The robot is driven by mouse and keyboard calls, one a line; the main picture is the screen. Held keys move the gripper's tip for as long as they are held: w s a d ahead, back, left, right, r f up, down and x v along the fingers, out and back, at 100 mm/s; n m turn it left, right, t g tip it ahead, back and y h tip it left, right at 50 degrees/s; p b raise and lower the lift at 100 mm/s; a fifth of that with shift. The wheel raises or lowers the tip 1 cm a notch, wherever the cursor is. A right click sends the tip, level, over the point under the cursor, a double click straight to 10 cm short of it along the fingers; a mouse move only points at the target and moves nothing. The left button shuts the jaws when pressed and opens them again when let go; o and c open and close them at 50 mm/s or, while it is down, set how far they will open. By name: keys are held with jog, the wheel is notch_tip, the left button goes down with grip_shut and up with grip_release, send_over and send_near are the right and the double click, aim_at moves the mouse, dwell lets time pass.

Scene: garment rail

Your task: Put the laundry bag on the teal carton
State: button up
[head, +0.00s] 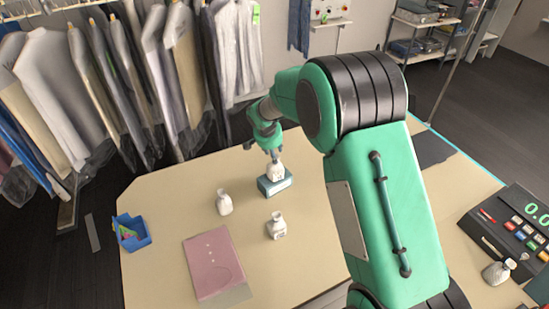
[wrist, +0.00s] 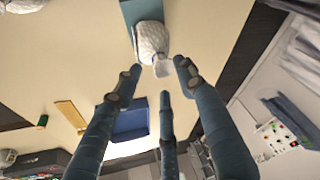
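A small white laundry bag (head: 276,172) sits upright on top of the teal carton (head: 272,188) at the far part of the table. My gripper (head: 273,155) is just above it, at the bag's neck. In the wrist view the patterned bag (wrist: 150,42) is over the teal carton (wrist: 143,10), with its neck between the spread fingertips of my gripper (wrist: 158,82). The fingers stand apart with gaps to the neck, and I see no grip on it.
Other white bags stand on the table, one at left (head: 224,203) and one nearer (head: 277,227). A pink folder (head: 213,264), a blue bin (head: 131,232) and a keypad device (head: 515,235) lie around. Hanging garments (head: 150,70) line the back left.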

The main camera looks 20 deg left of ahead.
jog(key=v, duration=0.6)
jog(key=shift+s+r+b, duration=0.15)
jog(key=shift+r+b, duration=0.1)
jog(key=shift+b, duration=0.1)
dwell(0.3)
dwell(0.3)
jog(key=s+d+r, duration=0.4)
jog(key=d+r, duration=0.4)
jog(key=d, duration=0.2)
jog(key=s+d+r, duration=0.4)
jog(key=d+r, duration=0.3)
jog(key=d, duration=0.3)
jog(key=s+d+r, duration=0.4)
jog(key=d+r, duration=0.4)
jog(key=d, duration=0.3)
jog(key=s+d+r, duration=0.4)
jog(key=s+d, duration=0.8)
jog(key=s, duration=0.3)
jog(key=s+d+f, duration=0.1)
jog(key=s+d, duration=0.2)
jog(key=s, duration=0.4)
jog(key=s+d+f+t, duration=0.1)
jog(key=s+d, duration=0.2)
jog(key=s, duration=0.5)
jog(key=shift+d+f+n, duration=0.15)
jog(key=shift+d+n, duration=0.1)
jog(key=shift+n, duration=0.05)
